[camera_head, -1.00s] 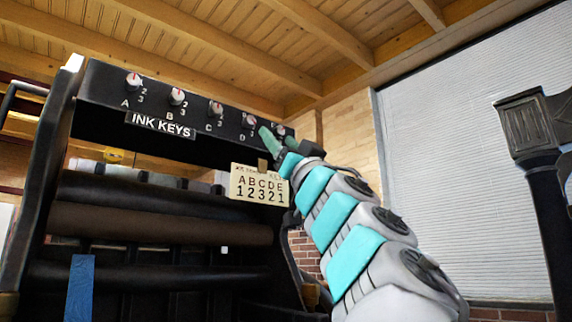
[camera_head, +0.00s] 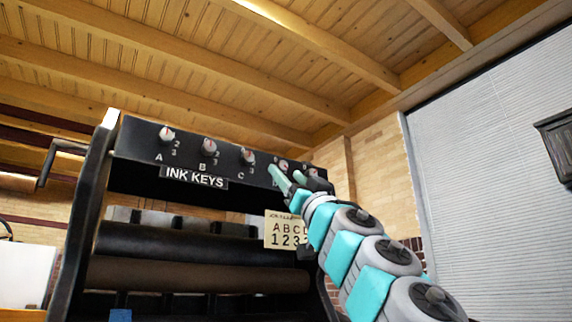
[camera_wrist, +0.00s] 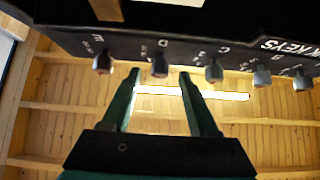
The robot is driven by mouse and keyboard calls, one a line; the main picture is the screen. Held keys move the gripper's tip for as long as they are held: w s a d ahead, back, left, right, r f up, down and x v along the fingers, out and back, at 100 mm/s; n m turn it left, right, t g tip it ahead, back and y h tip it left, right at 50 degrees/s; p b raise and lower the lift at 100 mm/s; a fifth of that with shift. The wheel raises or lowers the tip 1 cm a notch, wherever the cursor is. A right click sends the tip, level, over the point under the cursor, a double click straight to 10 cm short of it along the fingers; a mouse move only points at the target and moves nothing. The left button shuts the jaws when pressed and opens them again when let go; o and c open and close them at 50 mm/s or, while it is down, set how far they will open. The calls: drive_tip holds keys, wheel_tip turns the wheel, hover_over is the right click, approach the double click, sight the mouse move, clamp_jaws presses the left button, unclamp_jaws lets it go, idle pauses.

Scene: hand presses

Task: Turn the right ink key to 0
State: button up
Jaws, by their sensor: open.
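A dark panel lettered INK KEYS (camera_head: 195,177) carries a row of ink keys A to E. Key E, the rightmost in the head view, shows at the far left of the inverted wrist view (camera_wrist: 102,63); in the head view it is partly hidden behind my gripper. Key D (camera_wrist: 160,65) appears between my fingertips in the wrist view; whether they touch it I cannot tell. My gripper (camera_head: 285,174) is open and empty, its green fingers (camera_wrist: 159,75) pointing at the panel by D. The setting of E is too small to read.
Keys A (camera_head: 167,133), B (camera_head: 209,145) and C (camera_head: 248,156) stand left of D. A card (camera_head: 280,230) with letters and numbers hangs below the panel. Dark rollers (camera_head: 190,240) lie underneath. A crank handle (camera_head: 58,155) juts out at the left.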

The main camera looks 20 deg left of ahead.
drive_tip(key=shift+p+x, duration=0.6)
drive_tip(key=shift+x, duration=0.35)
drive_tip(key=shift+c, duration=0.2)
clamp_jaws()
